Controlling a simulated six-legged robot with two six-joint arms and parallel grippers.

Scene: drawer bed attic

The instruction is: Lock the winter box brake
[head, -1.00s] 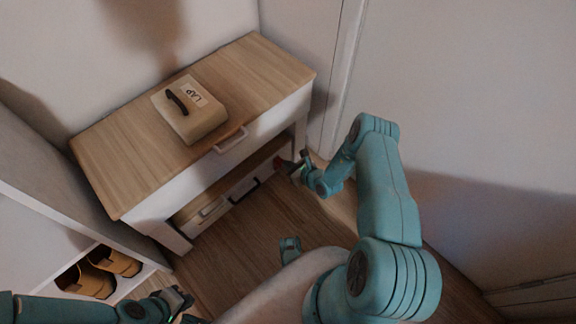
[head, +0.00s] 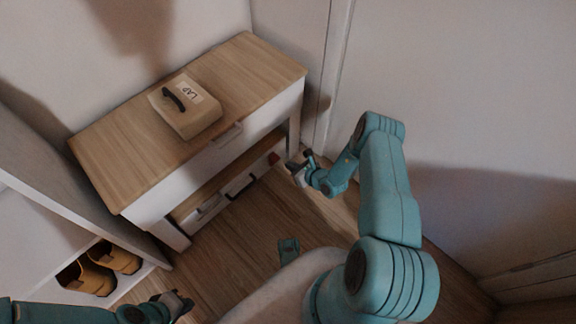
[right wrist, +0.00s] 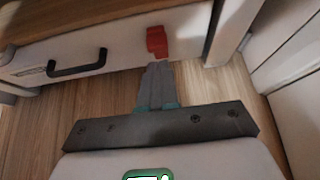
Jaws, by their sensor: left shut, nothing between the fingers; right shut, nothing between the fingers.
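A low white box with a wooden top (head: 208,189) sits under the wooden-topped table. In the right wrist view its white front (right wrist: 110,52) carries a black handle (right wrist: 77,64) and a red lever (right wrist: 157,41), which also shows in the head view (head: 274,158). My right gripper (head: 297,168) is shut and empty, just in front of the red lever; in the right wrist view its fingertips (right wrist: 157,68) are just below the lever. Whether they touch cannot be told. My left gripper (head: 182,304) is shut and empty at the bottom left, far from the box.
A cream case (head: 190,122) with a dark handle and a "LAP" label lies on the table (head: 120,160). A white shelf (head: 40,225) holding tan shoes (head: 97,277) stands at left. A wall is close at right. The wooden floor (head: 235,245) before the box is clear.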

